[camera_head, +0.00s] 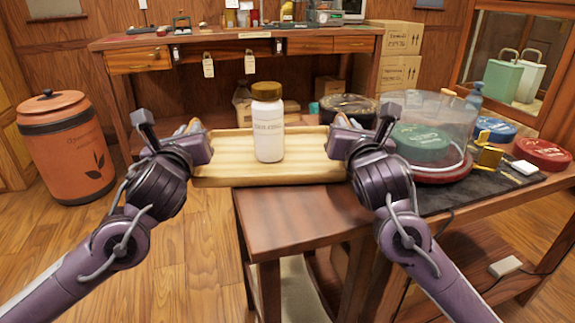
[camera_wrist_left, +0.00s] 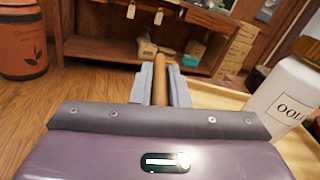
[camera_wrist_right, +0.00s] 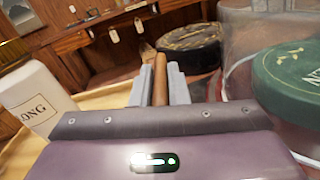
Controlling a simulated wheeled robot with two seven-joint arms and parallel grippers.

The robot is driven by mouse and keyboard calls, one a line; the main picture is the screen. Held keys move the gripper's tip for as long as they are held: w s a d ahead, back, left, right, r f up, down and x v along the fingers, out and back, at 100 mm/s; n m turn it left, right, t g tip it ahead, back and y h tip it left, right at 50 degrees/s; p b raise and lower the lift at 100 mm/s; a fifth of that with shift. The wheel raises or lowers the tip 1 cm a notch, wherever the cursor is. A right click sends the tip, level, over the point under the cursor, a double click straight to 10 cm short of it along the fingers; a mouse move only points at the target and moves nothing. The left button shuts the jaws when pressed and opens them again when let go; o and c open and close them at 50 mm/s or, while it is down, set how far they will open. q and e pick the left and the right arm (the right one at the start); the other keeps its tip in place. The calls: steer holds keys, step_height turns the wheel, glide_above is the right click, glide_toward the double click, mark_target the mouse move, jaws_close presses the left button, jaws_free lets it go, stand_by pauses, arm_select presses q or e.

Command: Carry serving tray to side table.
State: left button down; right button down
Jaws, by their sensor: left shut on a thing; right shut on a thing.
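The serving tray (camera_head: 220,172) is a pale wooden tray, level in the head view. A white jar with a brown lid (camera_head: 268,125) stands upright on it; the jar also shows in the left wrist view (camera_wrist_left: 290,95) and the right wrist view (camera_wrist_right: 35,95). My left gripper (camera_head: 190,130) is shut on the tray's left handle (camera_wrist_left: 160,82). My right gripper (camera_head: 347,125) is shut on its right handle (camera_wrist_right: 160,82). The tray's front edge overlaps the back left of a wooden table (camera_head: 290,215) in the picture; I cannot tell whether they touch.
On the table's right, a clear dome (camera_head: 440,110) covers a green tin (camera_head: 420,143), close to my right gripper. A dark round tin (camera_head: 348,106), red tin (camera_head: 542,153) and blue tin (camera_head: 493,129) stand nearby. A workbench (camera_head: 225,45) is behind; an orange barrel (camera_head: 68,150) stands left.

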arm_select(q)
steer(key=c, duration=1.5)
jaws_free()
steer(key=shift+a, duration=0.35)
arm_select(e)
steer(key=c, duration=1.5)
jaws_free()
steer(key=shift+w+d+f, duration=0.1)
steer(key=shift+f, duration=0.35)
arm_select(q)
steer(key=shift+o, duration=0.5)
steer(key=shift+d, duration=0.2)
arm_select(e)
steer(key=shift+o, duration=0.5)
arm_select(q)
steer(key=shift+s, duration=0.1)
arm_select(e)
steer(key=shift+f, duration=0.15)
steer(key=shift+s+a+f, duration=0.1)
steer(key=shift+s+a, duration=0.1)
steer(key=shift+s, duration=0.5)
arm_select(q)
steer(key=s, duration=0.7)
steer(key=shift+s, duration=0.4)
arm_select(e)
steer(key=s, duration=0.4)
steer(key=s+r, duration=0.1)
steer(key=s, duration=0.1)
steer(key=shift+s+d, duration=0.15)
steer(key=shift+s, duration=0.25)
